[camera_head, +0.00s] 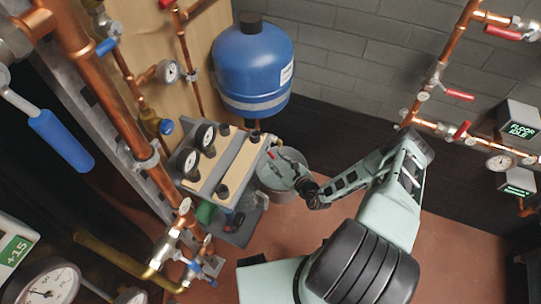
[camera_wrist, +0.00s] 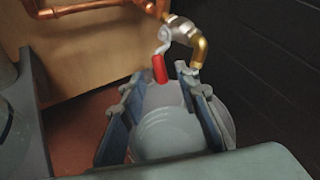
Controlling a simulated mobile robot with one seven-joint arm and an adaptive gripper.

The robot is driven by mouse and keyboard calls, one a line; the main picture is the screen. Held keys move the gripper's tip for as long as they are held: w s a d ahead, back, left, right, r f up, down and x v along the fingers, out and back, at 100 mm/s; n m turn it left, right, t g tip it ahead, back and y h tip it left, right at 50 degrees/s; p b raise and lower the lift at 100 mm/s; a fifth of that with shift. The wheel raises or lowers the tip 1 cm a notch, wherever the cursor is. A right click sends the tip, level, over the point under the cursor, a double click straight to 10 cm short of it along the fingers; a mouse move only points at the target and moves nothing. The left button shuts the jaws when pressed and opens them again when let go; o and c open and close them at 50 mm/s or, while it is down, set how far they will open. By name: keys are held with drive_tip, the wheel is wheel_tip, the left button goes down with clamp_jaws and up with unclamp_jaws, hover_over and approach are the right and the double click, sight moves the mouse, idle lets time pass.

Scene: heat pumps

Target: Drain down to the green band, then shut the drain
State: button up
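The drain valve (camera_wrist: 181,27) shows in the wrist view at the end of a copper pipe. Its red lever (camera_wrist: 159,68) hangs down, across the pipe. A brass elbow spout (camera_wrist: 199,50) points down at its right; I see no stream from it. A grey bucket (camera_wrist: 226,112) stands below, its inside pale. My gripper (camera_wrist: 160,76) is open, with the red lever between its fingertips in the picture; I cannot tell if they touch it. In the head view my gripper (camera_head: 284,164) is over the bucket (camera_head: 283,194). I cannot make out a green band on any gauge.
A large gauge (camera_head: 46,284) and a green "+15" display (camera_head: 14,250) are at lower left. Pipes with red-handled valves (camera_head: 459,95) line the right wall.

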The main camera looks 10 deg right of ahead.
sight(272, 155)
drive_tip(key=b+x, duration=0.1)
drive_tip(key=x, duration=0.4)
drive_tip(key=shift+w+a+f, duration=0.15)
drive_tip(key=shift+w, duration=0.2)
drive_tip(key=shift+c, duration=0.6)
clamp_jaws()
